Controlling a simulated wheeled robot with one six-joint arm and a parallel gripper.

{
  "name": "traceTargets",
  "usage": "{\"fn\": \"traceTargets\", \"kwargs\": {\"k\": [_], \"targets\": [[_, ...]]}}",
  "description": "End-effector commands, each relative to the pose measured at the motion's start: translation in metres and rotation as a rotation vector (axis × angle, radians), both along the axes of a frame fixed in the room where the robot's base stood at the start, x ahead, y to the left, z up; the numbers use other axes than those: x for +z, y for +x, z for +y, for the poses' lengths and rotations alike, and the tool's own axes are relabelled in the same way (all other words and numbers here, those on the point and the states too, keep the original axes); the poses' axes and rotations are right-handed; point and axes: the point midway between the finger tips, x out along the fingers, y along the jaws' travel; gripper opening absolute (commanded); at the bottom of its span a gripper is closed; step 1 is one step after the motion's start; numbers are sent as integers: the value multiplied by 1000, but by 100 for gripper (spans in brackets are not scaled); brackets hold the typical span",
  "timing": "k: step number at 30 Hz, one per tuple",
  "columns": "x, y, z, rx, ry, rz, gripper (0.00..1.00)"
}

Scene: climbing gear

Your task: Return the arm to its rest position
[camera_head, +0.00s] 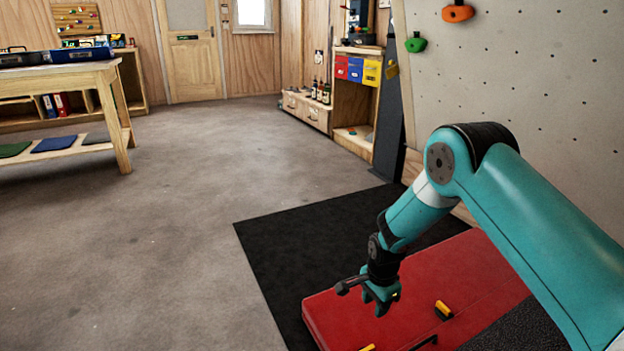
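My teal arm reaches in from the right edge, bent at the elbow, with its forearm sloping down to the left. My gripper (380,303) hangs at the end of it, over the far left part of the red crash mat (340,311) in the picture. The gripper is small here and its fingertips point down. I cannot make out the gap between its fingers, and I see no object hanging from it.
On the red mat lie a yellow-and-black piece (443,309), a dark item (424,342) and a yellow piece (367,348). A black floor mat (290,243) lies beneath. A climbing wall (520,80) stands right, a wooden workbench (112,72) left. The grey floor between is clear.

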Motion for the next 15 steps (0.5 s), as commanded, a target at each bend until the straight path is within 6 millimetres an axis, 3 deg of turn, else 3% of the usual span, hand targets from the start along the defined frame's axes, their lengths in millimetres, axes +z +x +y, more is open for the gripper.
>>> {"fn": "traceTargets", "kwargs": {"k": [4,8,15], "targets": [[69,-6,15,172,48,-22,39],[137,-27,29,380,97,-45,39],[244,-91,45,775,173,-107,39]]}}
